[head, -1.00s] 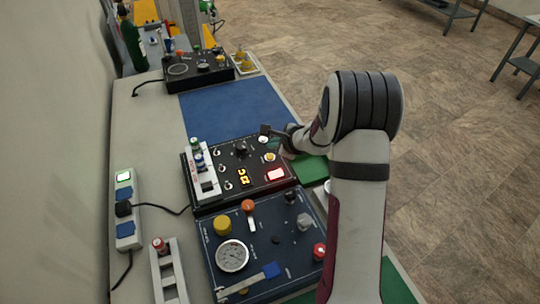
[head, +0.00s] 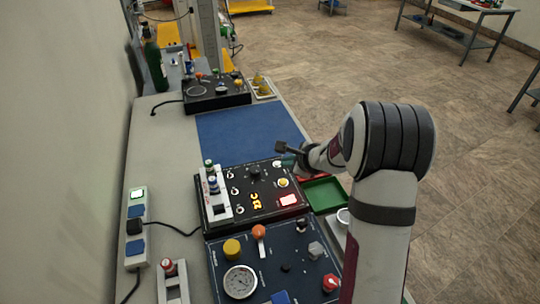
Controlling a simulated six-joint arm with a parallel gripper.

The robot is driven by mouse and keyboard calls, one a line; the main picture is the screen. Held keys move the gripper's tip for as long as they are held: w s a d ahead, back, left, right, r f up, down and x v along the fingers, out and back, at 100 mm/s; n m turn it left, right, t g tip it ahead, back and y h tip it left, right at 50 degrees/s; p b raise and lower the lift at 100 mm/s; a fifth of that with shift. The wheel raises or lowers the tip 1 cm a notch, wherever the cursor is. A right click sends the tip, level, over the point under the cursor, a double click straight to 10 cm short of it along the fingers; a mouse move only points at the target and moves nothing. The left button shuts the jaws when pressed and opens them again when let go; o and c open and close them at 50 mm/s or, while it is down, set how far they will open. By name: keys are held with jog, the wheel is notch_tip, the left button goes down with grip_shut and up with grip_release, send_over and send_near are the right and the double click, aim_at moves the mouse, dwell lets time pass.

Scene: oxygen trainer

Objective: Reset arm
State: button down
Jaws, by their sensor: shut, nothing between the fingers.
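My gripper (head: 283,148) is shut and empty. It is raised near the far right corner of the black control panel (head: 265,211), close to the blue mat (head: 245,133). My arm reaches in from the lower right and bends over toward the panel. The panel carries knobs, a lit yellow display, a lit pale red button and a white rack with small vials. The nearer dark blue panel (head: 268,248) has a round gauge, a yellow knob, an orange-topped lever and a red knob. My arm hides part of the right side of the bench.
A green tray (head: 322,193) lies right of the black panel, beside my arm. A power strip (head: 137,228) and a white rack (head: 172,283) stand at left. Another black panel (head: 216,94) and a green cylinder (head: 154,64) are at the back. The blue mat is clear.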

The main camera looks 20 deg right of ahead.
jog(key=s+a+r+n+g+y, duration=0.2)
jog(key=s+a+r+n, duration=0.35)
jog(key=s+a, duration=0.3)
jog(key=s+a+r+n+g+y, duration=0.2)
jog(key=s+a+r+n, duration=0.4)
jog(key=a, duration=0.4)
jog(key=s+d+f+n+g+h, duration=0.1)
jog(key=s+n+g+h, duration=0.1)
jog(key=s, duration=1)
jog(key=s+d+f+n+g+h, duration=0.1)
jog(key=s+n, duration=0.4)
jog(key=s, duration=0.6)
jog(key=shift+s+d+f+g+h, duration=0.25)
jog(key=shift+s+f+g+h, duration=0.25)
jog(key=shift+g, duration=0.6)
